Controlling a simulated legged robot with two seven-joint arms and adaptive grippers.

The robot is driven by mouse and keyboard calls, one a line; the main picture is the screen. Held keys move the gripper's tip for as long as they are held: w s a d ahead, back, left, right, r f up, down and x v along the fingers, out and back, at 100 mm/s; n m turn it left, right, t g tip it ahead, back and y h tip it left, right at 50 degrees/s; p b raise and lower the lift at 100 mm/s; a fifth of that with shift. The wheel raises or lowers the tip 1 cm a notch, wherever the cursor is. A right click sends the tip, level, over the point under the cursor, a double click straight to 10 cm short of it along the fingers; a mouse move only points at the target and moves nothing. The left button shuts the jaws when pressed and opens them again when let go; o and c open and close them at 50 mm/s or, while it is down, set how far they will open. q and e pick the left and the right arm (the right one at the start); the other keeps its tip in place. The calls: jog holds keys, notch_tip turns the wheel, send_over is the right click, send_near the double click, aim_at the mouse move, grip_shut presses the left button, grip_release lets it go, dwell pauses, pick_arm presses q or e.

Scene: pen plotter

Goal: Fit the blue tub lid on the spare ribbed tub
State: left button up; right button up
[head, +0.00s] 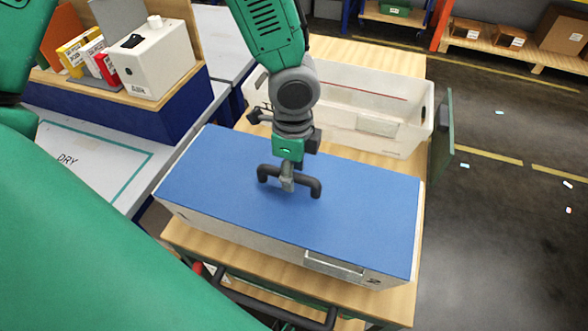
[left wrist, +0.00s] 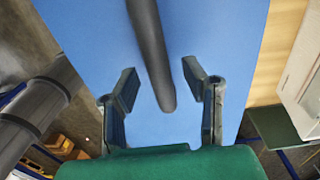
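The blue tub lid (head: 355,210) lies flat over the front white tub (head: 250,238), which has a label and a "2" on its side; I cannot tell if its edges are fully seated. A dark handle (head: 308,186) stands up from the lid; it also shows in the left wrist view (left wrist: 150,50). My left gripper (head: 288,180) is over the lid at the handle's middle. In the left wrist view its fingers (left wrist: 162,88) are apart on either side of the handle, with gaps. An open white tub (head: 405,130) stands behind, uncovered. My right gripper is not in view.
Both tubs stand on a wooden table top (head: 355,55). A dark green panel (head: 441,140) stands at its right edge. At left, a white box (head: 152,60) and binders are on a blue-sided bench, near a surface marked "DRY". The floor at right is mostly clear.

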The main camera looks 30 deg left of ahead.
pick_arm(q)
jog(key=shift+r, duration=0.4)
notch_tip(320, 180, up, 11)
jog(key=shift+w, duration=0.2)
jog(key=shift+a, duration=0.1)
dwell(0.3)
